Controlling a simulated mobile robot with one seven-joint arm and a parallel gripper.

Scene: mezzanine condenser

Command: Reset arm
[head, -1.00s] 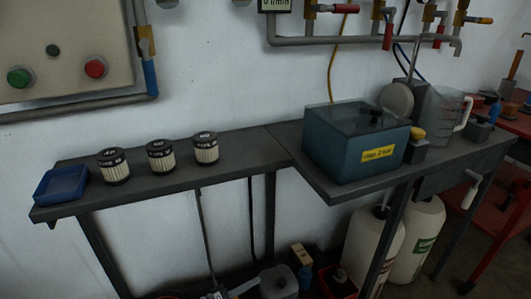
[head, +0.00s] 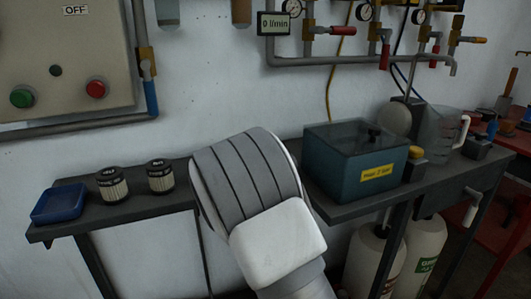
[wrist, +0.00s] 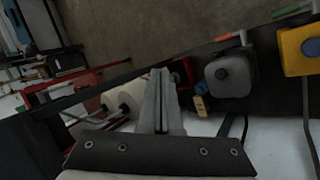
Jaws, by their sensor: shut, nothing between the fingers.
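My arm rises into the head view from the bottom, in front of the bench; my gripper itself is out of that view. In the wrist view my gripper (wrist: 160,100) shows at the centre with its fingers together and nothing between them. It points past the bench toward the floor area, where several containers stand. It touches nothing that I can see.
The grey bench (head: 130,208) holds a blue tray (head: 59,203), two visible filter cartridges (head: 112,184), a teal box (head: 352,165) with a yellow label and a clear jug (head: 445,133). White canisters (head: 375,258) stand below. A wall panel (head: 65,60) and pipework (head: 350,62) are behind.

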